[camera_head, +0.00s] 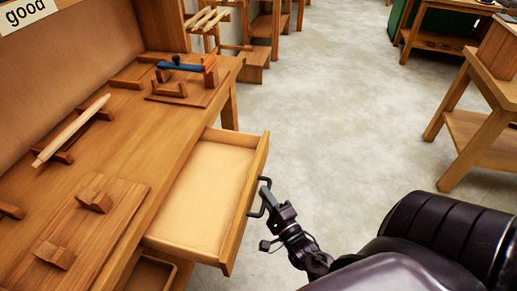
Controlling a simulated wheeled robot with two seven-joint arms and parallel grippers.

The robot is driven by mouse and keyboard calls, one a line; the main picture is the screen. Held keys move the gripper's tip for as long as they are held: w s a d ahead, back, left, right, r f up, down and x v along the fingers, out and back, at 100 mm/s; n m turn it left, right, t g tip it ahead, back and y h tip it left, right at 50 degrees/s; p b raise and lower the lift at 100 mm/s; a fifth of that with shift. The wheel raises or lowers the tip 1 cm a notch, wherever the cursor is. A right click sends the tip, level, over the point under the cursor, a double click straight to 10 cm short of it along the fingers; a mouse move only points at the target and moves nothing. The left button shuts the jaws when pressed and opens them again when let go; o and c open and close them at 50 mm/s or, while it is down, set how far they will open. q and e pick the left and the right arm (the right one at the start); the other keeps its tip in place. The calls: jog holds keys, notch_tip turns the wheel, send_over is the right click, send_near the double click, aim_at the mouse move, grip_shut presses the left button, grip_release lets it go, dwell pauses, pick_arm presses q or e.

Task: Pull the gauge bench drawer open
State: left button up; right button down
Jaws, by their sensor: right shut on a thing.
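The wooden gauge bench (148,135) stands on the left. Its drawer (207,192) is pulled out, and its pale inside shows empty. A dark handle (263,190) sits on the drawer's front panel. My right gripper (268,208) is at the handle and shut on it, outside the drawer front. The fingertips are small and partly hard to make out against the dark handle. My left gripper is not in view.
A pale rod (72,130) rests on wooden supports on the bench top, and a blue tool (182,67) lies on a holder at the far end. Another wooden table (468,125) stands at right. Open floor (345,110) lies between.

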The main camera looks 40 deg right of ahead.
jog(key=c, duration=1.5)
grip_release()
jog(key=shift+o, duration=0.2)
jog(key=shift+s, duration=0.1)
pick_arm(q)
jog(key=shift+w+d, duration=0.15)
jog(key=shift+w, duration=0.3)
pick_arm(e)
jog(key=s+a+f, duration=0.1)
jog(key=s, duration=0.6)
jog(key=shift+s, duration=0.3)
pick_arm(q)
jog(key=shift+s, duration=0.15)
pick_arm(e)
jog(key=shift+f, duration=0.1)
